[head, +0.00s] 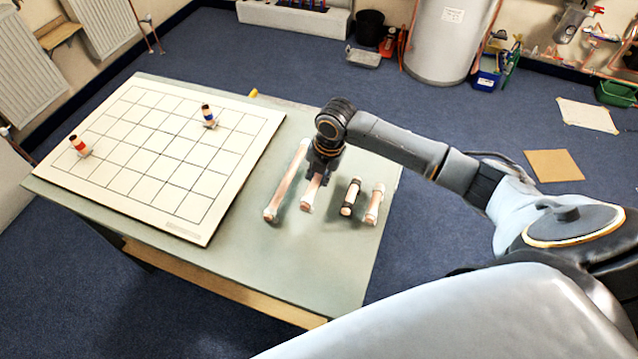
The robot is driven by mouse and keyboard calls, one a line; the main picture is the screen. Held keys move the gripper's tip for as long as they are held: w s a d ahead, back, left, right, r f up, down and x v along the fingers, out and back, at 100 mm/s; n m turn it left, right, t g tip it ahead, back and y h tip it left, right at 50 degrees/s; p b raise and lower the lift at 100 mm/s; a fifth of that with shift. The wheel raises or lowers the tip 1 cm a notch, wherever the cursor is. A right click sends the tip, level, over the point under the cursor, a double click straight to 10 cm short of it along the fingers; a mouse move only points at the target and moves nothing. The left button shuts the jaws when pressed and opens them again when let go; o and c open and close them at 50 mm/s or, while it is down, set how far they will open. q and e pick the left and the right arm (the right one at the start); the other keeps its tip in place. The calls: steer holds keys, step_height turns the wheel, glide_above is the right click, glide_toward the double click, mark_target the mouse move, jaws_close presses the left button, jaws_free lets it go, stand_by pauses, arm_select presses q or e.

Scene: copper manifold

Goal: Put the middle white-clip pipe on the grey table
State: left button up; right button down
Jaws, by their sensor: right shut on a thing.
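My right gripper (322,172) points down over the grey table (290,270). It is shut on a mid-length copper pipe with white clips (310,196), gripping its far part. The pipe's near end shows below the fingers; its far end is hidden by the gripper. I cannot tell whether the pipe touches the table. A longer copper pipe with white ends (286,185) lies just left of it. A shorter copper pipe with white ends (373,205) lies at the right. My left gripper is out of view.
A short pipe with a black sleeve (350,197) lies between the held pipe and the shorter one. A white gridded board (150,150) covers the table's left part, with a red-banded piece (79,146) and a blue-banded piece (209,116). The table's near part is clear.

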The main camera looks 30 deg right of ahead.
mark_target(317, 193)
steer(key=f, duration=0.3)
steer(key=shift+d+f, duration=0.2)
steer(key=shift+d, duration=0.05)
steer(key=shift+f, duration=0.15)
steer(key=shift+f, duration=0.25)
steer(key=c, duration=1.5)
jaws_free()
steer(key=shift+r, duration=0.1)
steer(key=shift+r, duration=0.35)
step_height(317, 193, up, 12)
steer(key=s+d, duration=0.1)
steer(key=shift+s+d+f+b, duration=0.2)
steer(key=shift+s+b, duration=0.1)
steer(key=shift+b, duration=0.1)
